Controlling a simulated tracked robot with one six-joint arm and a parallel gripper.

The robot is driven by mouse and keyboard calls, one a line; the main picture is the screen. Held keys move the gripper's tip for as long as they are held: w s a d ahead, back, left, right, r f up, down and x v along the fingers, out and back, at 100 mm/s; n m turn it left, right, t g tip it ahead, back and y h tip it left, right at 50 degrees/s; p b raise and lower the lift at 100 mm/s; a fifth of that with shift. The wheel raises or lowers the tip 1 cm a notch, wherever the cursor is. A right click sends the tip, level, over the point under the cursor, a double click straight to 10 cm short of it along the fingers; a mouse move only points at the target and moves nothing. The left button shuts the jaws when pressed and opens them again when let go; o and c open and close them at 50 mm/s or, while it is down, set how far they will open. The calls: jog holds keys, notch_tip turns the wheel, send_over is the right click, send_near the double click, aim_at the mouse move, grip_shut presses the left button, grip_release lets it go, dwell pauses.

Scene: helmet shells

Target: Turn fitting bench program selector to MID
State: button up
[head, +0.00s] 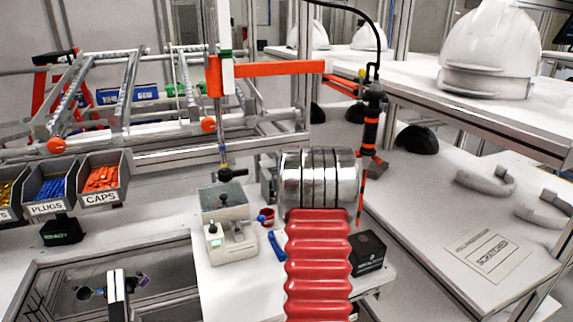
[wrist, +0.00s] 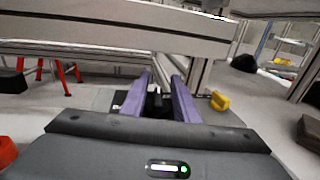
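My gripper (wrist: 160,88) shows in the wrist view, with two purple fingers reaching forward from a grey body. The fingers are apart, with a small dark shape visible in the gap; I cannot tell whether it lies beyond them. I cannot pick out my gripper in the head view. No program selector or MID mark can be read in either view. A small pale bench unit (head: 229,225) with knobs and a blue-tipped lever stands near the middle of the head view, but I cannot tell whether it carries the selector.
Bins of plugs (head: 48,190) and caps (head: 103,180) stand at the left. A white helmet shell (head: 490,50) rests on the right bench. A black box (head: 369,252) sits right of the red bellows. A yellow knob (wrist: 220,101) is right of my fingers; a pale beam (wrist: 100,32) crosses ahead.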

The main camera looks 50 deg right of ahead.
jog(key=shift+a, duration=0.1)
jog(key=v, duration=1.3)
jog(key=shift+s+a, duration=0.15)
jog(key=shift+s, duration=0.1)
